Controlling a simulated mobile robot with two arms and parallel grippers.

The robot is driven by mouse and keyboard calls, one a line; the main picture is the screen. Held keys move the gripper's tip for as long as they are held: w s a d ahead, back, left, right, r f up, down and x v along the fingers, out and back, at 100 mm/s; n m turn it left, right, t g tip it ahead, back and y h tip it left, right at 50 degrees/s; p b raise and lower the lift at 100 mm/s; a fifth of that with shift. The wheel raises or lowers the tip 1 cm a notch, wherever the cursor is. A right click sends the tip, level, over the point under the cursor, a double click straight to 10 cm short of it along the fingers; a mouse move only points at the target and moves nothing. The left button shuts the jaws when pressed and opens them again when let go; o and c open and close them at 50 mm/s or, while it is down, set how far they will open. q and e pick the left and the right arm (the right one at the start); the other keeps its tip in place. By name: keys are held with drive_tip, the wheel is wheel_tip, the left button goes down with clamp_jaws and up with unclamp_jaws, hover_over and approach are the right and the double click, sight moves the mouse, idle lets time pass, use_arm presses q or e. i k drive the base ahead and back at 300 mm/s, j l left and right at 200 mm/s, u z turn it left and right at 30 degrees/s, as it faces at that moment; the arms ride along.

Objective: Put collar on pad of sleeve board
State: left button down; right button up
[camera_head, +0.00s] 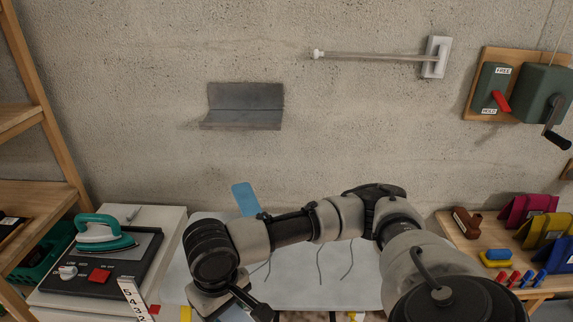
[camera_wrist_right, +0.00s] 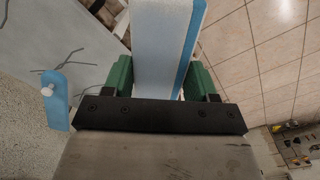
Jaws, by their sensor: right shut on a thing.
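My right gripper (camera_wrist_right: 162,82) is shut on a long pale piece with a blue edge (camera_wrist_right: 160,38), which lies between its green finger pads. I cannot tell whether this piece is the collar or part of the sleeve board. In the head view my right gripper (camera_head: 235,308) is at the bottom, cut by the frame edge, and its held piece is hidden there. A blue rounded piece (camera_head: 244,196) stands at the wall side of the pale table. The wrist view shows a blue piece with a white knob (camera_wrist_right: 57,108) at left. My left gripper is not in view.
The pale table (camera_head: 300,288) is partly covered by my right arm. A teal iron (camera_head: 100,232) on a black panel stands left. A wooden shelf with coloured pouches (camera_head: 527,208) is at right. A grey bracket (camera_head: 245,105) and a rod (camera_head: 375,56) are on the wall.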

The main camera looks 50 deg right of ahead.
sight(252, 212)
drive_tip(key=k+l, duration=0.1)
drive_tip(key=l, duration=0.3)
drive_tip(key=k+l+u, duration=0.1)
drive_tip(key=l, duration=0.3)
drive_tip(key=k+l, duration=0.15)
drive_tip(key=l, duration=0.25)
drive_tip(key=k+l, duration=0.15)
drive_tip(key=l, duration=0.2)
drive_tip(key=k+l+u, duration=0.1)
drive_tip(key=l, duration=0.3)
drive_tip(key=k+l, duration=0.2)
drive_tip(key=l, duration=0.15)
drive_tip(key=l+u, duration=0.05)
